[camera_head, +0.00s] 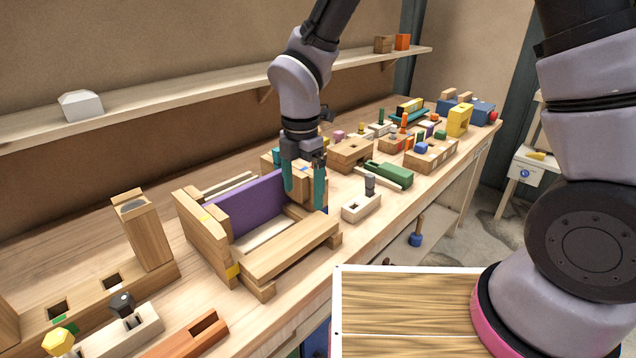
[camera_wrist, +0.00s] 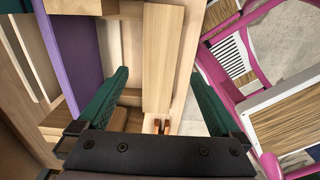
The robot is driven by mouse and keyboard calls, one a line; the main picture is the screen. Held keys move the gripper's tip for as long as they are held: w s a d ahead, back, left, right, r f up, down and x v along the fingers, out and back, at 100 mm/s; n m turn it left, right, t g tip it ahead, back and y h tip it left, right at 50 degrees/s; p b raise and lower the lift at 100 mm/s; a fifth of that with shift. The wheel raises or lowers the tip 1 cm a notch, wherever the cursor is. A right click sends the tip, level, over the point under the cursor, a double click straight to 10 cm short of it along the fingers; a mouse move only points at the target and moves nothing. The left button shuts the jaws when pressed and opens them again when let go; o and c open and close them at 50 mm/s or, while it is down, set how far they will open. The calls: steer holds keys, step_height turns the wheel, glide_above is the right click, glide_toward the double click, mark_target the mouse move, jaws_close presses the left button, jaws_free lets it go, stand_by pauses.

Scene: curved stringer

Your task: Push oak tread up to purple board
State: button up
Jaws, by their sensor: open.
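The purple board (camera_head: 258,205) stands upright on edge in the wooden stringer frame on the bench. The oak tread (camera_head: 290,248) is a pale plank lying flat in front of it, with a gap between them. In the wrist view, the purple board (camera_wrist: 78,55) is at left and the tread (camera_wrist: 162,55) runs lengthwise right of centre. My gripper (camera_head: 305,205) is open and empty, pointing down near the frame's right end. In the wrist view, its teal fingers (camera_wrist: 160,78) appear on either side of the tread. Contact and finger height cannot be told.
A pale block with a dark knob (camera_head: 362,205) and a green block (camera_head: 388,175) stand right of the frame. An upright wooden post (camera_head: 145,230) stands left of it. Several coloured parts crowd the far bench. The bench's front edge is close to the tread.

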mark_target(304, 231)
step_height(304, 231, down, 11)
steer(key=shift+r, duration=0.1)
stand_by(0.4)
steer(key=c, duration=1.5)
steer(key=shift+w+a, duration=1.25)
steer(key=shift+a, duration=0.2)
steer(key=shift+w+a, duration=1.2)
steer(key=shift+a, duration=0.25)
steer(key=o, duration=1.5)
